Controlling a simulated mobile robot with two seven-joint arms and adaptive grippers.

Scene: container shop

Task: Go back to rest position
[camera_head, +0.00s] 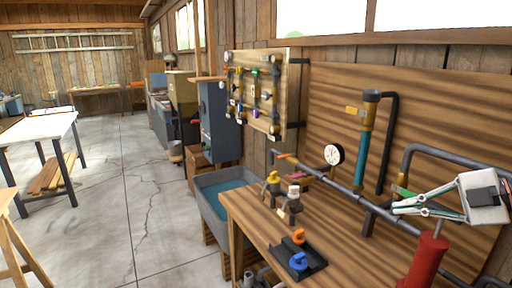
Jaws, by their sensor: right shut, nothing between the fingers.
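My right gripper (398,203) shows at the right edge of the head view, with its white body (484,198) and thin fingers pointing left. The fingers are shut and hold nothing. It is over the wooden workbench (325,235), in front of the grey pipe run and above a red cylinder (424,262). I cannot tell whether the fingers touch the pipe behind them. My left gripper is not in view.
The bench carries a pressure gauge (333,155), a blue upright pipe (360,158), yellow- and white-topped valves and a black tray (300,262) with orange and blue parts. A water trough (222,200) stands left of it. The concrete floor (130,200) is clear.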

